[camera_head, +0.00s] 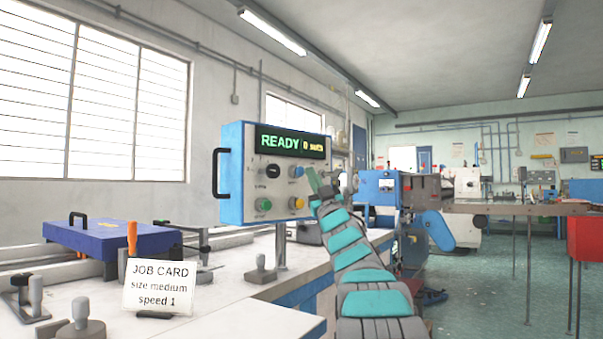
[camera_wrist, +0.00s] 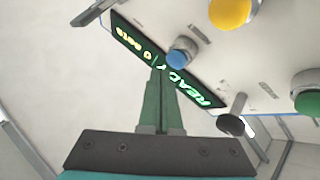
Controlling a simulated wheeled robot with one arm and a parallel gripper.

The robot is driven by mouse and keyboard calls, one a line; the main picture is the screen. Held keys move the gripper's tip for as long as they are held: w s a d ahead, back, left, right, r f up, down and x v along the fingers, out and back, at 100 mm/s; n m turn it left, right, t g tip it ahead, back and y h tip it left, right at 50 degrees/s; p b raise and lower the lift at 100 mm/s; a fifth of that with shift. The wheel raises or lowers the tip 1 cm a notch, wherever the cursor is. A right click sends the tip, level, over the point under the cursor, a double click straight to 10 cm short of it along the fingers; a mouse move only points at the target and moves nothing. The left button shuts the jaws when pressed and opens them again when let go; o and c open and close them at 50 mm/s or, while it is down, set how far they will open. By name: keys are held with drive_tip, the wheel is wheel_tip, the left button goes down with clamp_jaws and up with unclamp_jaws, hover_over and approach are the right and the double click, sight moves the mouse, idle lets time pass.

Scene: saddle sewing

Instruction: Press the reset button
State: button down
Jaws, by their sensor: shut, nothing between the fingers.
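A blue and white control box (camera_head: 232,170) stands on a post over the bench, its display (camera_head: 292,143) reading "READY" and a 0 count. Its face holds a blue button (camera_head: 297,171), a green button (camera_head: 264,204), a yellow button (camera_head: 297,203) and a black knob (camera_head: 272,170). The small labels are unreadable, so I cannot tell which is reset. My gripper (camera_head: 312,180) is shut and empty in front of the box's right side. In the wrist view its green fingertips (camera_wrist: 158,72) appear close beside the blue button (camera_wrist: 182,54); contact cannot be told.
The wrist view also shows the yellow button (camera_wrist: 230,12), green button (camera_wrist: 308,101) and black knob (camera_wrist: 232,124). A job card (camera_head: 158,287) reading "size medium, speed 1" stands on the bench. A blue lidded case (camera_head: 110,238) lies at left. A black handle (camera_head: 219,172) juts from the box.

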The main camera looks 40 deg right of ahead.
drive_tip(key=shift+s, duration=0.15)
drive_tip(key=s, duration=0.4)
drive_tip(key=shift+s+d+p, duration=0.35)
drive_tip(key=shift+p, duration=0.05)
idle(0.6)
